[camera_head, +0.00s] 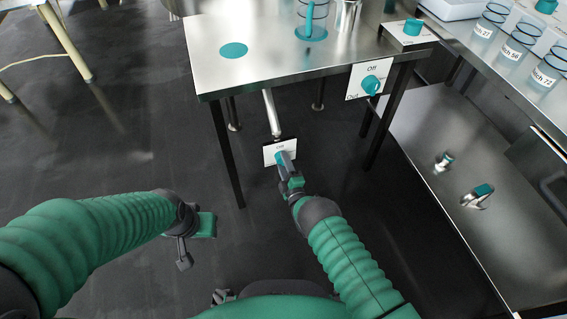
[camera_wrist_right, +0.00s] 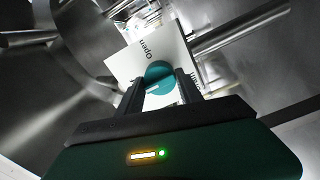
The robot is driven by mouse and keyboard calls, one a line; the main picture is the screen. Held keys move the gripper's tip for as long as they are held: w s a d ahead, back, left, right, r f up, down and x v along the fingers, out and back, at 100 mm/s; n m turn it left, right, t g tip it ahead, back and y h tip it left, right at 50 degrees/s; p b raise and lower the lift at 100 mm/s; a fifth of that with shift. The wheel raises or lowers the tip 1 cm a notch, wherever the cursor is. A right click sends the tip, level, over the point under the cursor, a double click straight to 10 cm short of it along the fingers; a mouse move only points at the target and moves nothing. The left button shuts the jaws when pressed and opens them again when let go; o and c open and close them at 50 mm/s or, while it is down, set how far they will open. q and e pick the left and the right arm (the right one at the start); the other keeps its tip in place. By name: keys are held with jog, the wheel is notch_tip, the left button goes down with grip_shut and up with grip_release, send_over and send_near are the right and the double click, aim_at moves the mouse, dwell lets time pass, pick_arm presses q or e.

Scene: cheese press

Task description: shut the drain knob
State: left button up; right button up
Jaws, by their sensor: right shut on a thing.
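The teal drain knob (camera_wrist_right: 158,74) sits on a white plate (camera_wrist_right: 128,62) with the word "Open" above it; a second word at the right is partly hidden. In the head view the plate (camera_head: 270,154) is low under the steel table, by the end of a pipe. My right gripper (camera_head: 285,162) reaches to it and covers most of the knob there. In the right wrist view its two fingers (camera_wrist_right: 160,88) stand on both sides of the knob, shut on it. My left gripper (camera_head: 190,240) hangs at lower left, away from the plate; its fingers are unclear.
The steel table (camera_head: 275,65) stands above the plate, with dark legs around my right arm. Another teal knob (camera_head: 371,85) on an "Off" plate is on the table's front right. A steel bench (camera_head: 430,150) with small fittings is at right. Open floor lies at left.

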jog(key=shift+s+a+f, duration=0.15)
jog(key=shift+f, duration=0.05)
jog(key=o, duration=1.2)
jog(key=shift+o, duration=0.8)
jog(key=shift+r, duration=0.1)
jog(key=p+v, duration=0.8)
jog(key=v, duration=0.8)
jog(key=shift+s+p, duration=0.35)
